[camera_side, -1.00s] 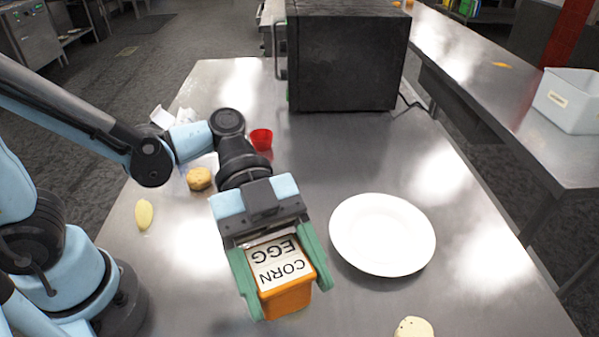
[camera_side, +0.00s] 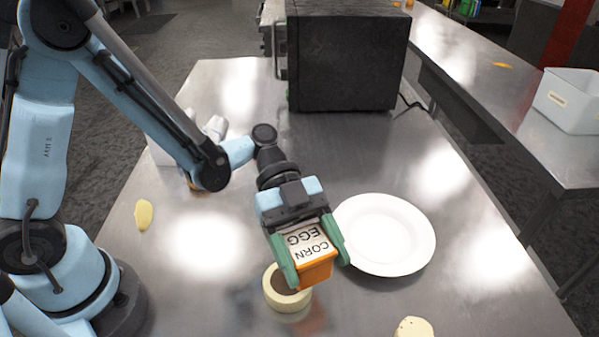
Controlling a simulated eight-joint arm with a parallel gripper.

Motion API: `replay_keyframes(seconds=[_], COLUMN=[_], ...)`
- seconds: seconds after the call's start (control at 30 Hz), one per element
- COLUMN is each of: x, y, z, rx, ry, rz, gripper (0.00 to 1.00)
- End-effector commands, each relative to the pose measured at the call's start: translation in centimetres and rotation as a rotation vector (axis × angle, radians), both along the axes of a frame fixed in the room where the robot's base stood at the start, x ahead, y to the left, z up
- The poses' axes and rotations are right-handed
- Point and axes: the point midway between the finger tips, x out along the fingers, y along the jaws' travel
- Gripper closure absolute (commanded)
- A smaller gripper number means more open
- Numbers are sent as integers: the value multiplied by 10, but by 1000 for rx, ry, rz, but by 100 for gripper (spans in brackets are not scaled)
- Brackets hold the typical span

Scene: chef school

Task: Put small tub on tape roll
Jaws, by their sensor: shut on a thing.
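The small tub (camera_side: 318,272) is orange with a white label reading "CORN EGG". My gripper (camera_side: 309,258) is shut on it, with a green finger on each side. The tape roll (camera_side: 289,302) is a pale yellow ring lying flat on the metal table. The tub appears above and slightly right of the tape roll and hides part of its upper right edge. I cannot tell how large the gap between them is.
A white plate (camera_side: 409,262) lies just right of the tub. A pale potato-like piece (camera_side: 414,328) is at the front edge and another (camera_side: 144,214) is at left. A black oven (camera_side: 345,60) stands at the back. The table between is mostly clear.

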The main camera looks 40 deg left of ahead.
Motion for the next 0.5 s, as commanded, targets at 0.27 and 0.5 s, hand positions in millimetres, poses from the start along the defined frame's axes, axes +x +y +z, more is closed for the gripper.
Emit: replay_keyframes(seconds=[0.27, 0.5], x=[0, 0], y=[0, 0], z=[-21, -21], rx=[-1, -1], ry=[0, 0], rz=[0, 0], gripper=[68, 68])
